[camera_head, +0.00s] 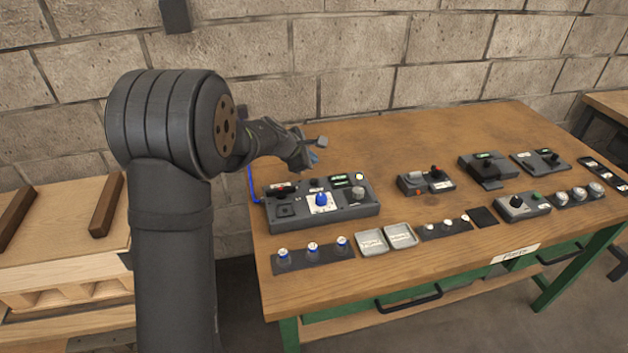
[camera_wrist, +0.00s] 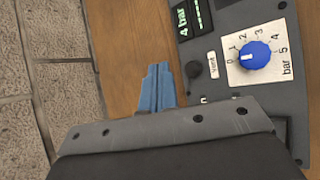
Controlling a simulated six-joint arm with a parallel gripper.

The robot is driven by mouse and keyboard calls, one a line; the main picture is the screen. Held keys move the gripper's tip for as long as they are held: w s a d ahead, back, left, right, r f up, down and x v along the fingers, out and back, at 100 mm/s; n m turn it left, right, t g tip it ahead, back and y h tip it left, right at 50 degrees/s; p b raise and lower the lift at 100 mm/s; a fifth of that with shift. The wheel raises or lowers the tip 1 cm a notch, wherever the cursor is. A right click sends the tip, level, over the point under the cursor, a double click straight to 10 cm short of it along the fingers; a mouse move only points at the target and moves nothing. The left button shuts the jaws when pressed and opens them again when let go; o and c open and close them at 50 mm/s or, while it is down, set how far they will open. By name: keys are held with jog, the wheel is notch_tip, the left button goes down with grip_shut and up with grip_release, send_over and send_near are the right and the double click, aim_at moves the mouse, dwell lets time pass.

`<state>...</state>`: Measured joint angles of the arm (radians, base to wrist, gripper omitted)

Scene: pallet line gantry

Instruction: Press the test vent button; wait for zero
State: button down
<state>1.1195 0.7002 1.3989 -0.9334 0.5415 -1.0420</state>
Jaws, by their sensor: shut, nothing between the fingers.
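The dark test panel (camera_head: 345,213) lies at the table's left end. In the wrist view, a round black button (camera_wrist: 193,69) sits beside a small white label (camera_wrist: 212,64) that seems to read "vent". A green-lit display (camera_wrist: 188,17) reads "4 bar". The blue knob (camera_wrist: 258,55) sits on a white 0-to-5 bar dial, its white mark pointing left, near 0. My gripper (camera_wrist: 158,68) is shut and empty, its blue fingers together over bare wood, left of the button and apart from it. In the head view, my gripper (camera_head: 314,160) hangs above the panel's back edge.
Two grey trays (camera_head: 372,241) and a strip with blue-topped knobs (camera_head: 312,251) lie in front of the panel. Several other control boxes (camera_head: 427,181) stand to the right. The wooden table (camera_head: 380,145) is clear behind them, up to a block wall (camera_head: 350,60).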

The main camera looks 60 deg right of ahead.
aim_at(311, 182)
jog(key=shift+f, duration=2.35)
jog(key=shift+f, duration=0.15)
jog(key=shift+f, duration=0.3)
jog(key=shift+f, duration=0.5)
dwell(1.0)
jog(key=shift+r, duration=0.95)
jog(key=shift+r, duration=0.1)
jog(key=shift+r, duration=2.4)
jog(key=shift+f, duration=0.15)
